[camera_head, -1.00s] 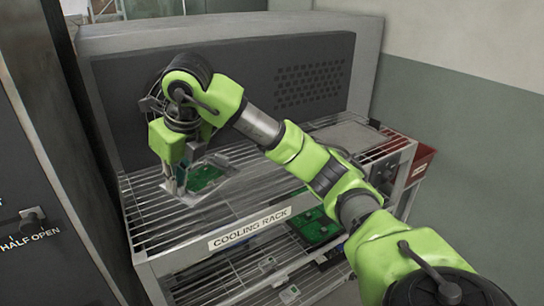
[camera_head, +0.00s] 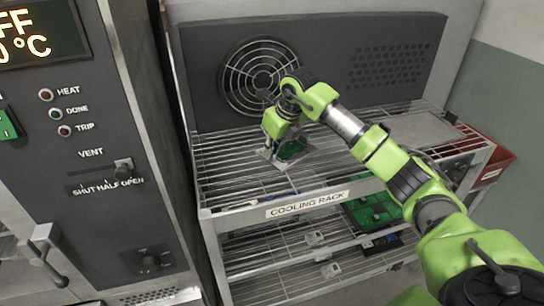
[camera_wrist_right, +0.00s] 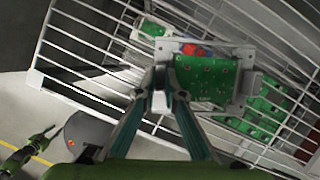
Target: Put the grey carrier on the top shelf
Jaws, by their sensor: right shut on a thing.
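The grey carrier (camera_head: 268,157) holds a green circuit board and is over the left part of the cooling rack's top shelf (camera_head: 230,175). In the right wrist view the carrier (camera_wrist_right: 251,88) is tilted, with the wire shelf behind it. My right gripper (camera_head: 276,150) is shut on the carrier's edge. Its two fingers (camera_wrist_right: 166,82) meet at the carrier's left side in the wrist view. I cannot tell whether the carrier touches the wires. A small green arm part, likely my left gripper (camera_wrist_right: 40,142), shows at the wrist view's lower left; its jaws are too small to read.
A grey flat tray (camera_head: 420,130) lies on the top shelf's right part. Lower shelves hold green boards (camera_head: 372,211) and small carriers (camera_head: 331,270). A red bin (camera_head: 497,160) is at the right. The oven front (camera_head: 95,150) stands close on the left. Wires around the carrier are bare.

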